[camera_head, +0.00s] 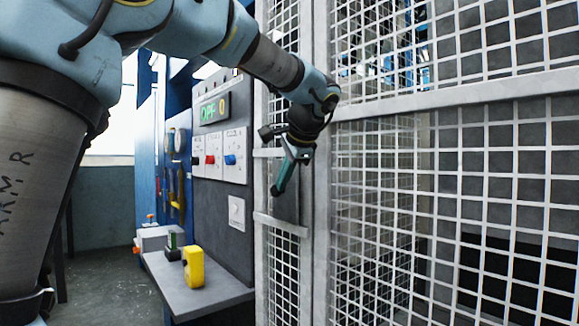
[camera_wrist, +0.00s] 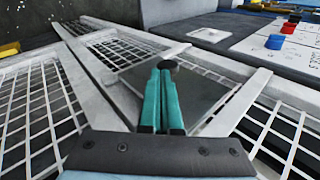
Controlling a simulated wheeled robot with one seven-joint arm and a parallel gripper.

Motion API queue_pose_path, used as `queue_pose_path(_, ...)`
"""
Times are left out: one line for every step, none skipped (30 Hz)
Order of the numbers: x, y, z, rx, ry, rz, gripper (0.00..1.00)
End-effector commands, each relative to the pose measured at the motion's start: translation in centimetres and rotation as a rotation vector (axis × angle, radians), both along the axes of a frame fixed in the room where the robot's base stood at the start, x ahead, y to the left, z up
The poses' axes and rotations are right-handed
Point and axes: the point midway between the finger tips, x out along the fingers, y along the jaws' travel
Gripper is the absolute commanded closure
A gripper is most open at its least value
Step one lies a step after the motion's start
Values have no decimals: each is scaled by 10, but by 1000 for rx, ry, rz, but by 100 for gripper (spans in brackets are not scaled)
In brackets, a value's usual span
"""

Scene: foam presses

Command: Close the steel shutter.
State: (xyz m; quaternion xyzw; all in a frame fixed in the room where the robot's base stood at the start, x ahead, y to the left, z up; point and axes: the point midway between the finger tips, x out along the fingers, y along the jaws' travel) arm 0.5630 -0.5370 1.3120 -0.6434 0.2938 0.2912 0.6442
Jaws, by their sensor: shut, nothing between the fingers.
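A flat grey plate (camera_head: 290,207), which looks like the steel shutter, sits in the narrow mesh panel between two pale crossbars. In the wrist view the plate (camera_wrist: 207,92) lies beyond and beside my fingers, framed by pale rails. I cannot tell how far it covers its opening. My gripper (camera_head: 277,190) is in front of this plate, pointing down and to the left, with its teal fingers closed and empty. In the wrist view the fingers (camera_wrist: 167,68) are together, their dark tips over the plate area. I cannot tell whether they touch it.
White mesh fencing (camera_head: 480,190) with a thick post (camera_head: 321,190) fills the right side. Left of the plate stands a control panel (camera_head: 220,150) with a lit display and coloured switches. A ledge (camera_head: 205,298) below holds a yellow object (camera_head: 193,267). Floor is open at lower left.

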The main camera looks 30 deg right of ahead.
Motion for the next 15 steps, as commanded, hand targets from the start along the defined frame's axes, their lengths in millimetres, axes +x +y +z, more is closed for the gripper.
queue_pose_path(3, 0, -1, 2, 1, 1, 100)
queue_pose_path(4, 1, -1, 2, 0, 1, 100)
queue_pose_path(4, 1, -2, 1, 0, 1, 100)
queue_pose_path(5, 1, -2, 1, 0, 1, 100)
queue_pose_path(5, 0, -2, 1, -1, 1, 100)
queue_pose_path(5, 0, -3, 1, -1, 1, 100)
queue_pose_path(5, 0, -3, 1, -1, 1, 100)
queue_pose_path(5, 0, -3, 1, -1, 1, 100)
queue_pose_path(5, 0, -3, 1, -1, 1, 100)
queue_pose_path(5, 0, -3, 1, -1, 1, 100)
queue_pose_path(5, 0, -3, 1, -1, 1, 100)
queue_pose_path(5, 0, -3, 1, -1, 1, 100)
queue_pose_path(6, 0, -3, 1, 0, 1, 100)
queue_pose_path(7, 1, -2, 1, 0, 1, 100)
queue_pose_path(11, 1, -2, 0, 0, 1, 100)
